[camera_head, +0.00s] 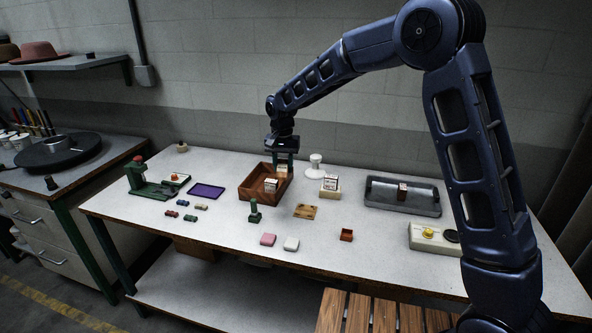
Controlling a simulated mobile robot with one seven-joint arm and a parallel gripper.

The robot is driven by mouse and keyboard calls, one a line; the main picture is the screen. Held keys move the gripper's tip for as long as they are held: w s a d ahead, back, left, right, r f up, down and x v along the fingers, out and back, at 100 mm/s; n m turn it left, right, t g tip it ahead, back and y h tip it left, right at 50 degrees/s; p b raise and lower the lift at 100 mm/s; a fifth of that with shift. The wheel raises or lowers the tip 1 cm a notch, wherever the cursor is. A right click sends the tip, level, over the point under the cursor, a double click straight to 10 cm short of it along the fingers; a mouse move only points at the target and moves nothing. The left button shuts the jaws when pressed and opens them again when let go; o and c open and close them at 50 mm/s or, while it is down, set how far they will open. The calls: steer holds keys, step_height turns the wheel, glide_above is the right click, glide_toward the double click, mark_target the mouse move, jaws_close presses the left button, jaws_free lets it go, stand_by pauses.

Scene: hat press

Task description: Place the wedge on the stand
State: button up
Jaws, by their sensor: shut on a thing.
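My gripper (284,163) points down over the back right part of the brown wooden tray (250,197). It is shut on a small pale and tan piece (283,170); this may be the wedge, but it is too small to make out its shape. I cannot tell whether the piece touches the tray floor. A white round-topped pedestal (316,162) stands just right of the tray and may be the stand. A small green upright post on a base (255,213) stands in front of the tray.
A similar pale block (270,184) lies in the tray. Another block (330,183) sits on a cream base to the right. A grey metal tray (380,201) is farther right. A green press (144,184) and purple tray (207,190) are left. The front middle table edge is mostly clear.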

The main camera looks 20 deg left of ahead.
steer(key=w+r+m, duration=0.3)
steer(key=w+m, duration=0.2)
steer(key=w, duration=0.5)
steer(key=w+r+m, duration=0.2)
steer(key=w+m, duration=0.3)
steer(key=w, duration=0.5)
step_height(320, 180, up, 5)
steer(key=m, duration=1)
glide_above(319, 156)
step_height(319, 156, down, 20)
steer(key=shift+s, duration=0.15)
steer(key=shift+f, duration=0.1)
steer(key=o, duration=1)
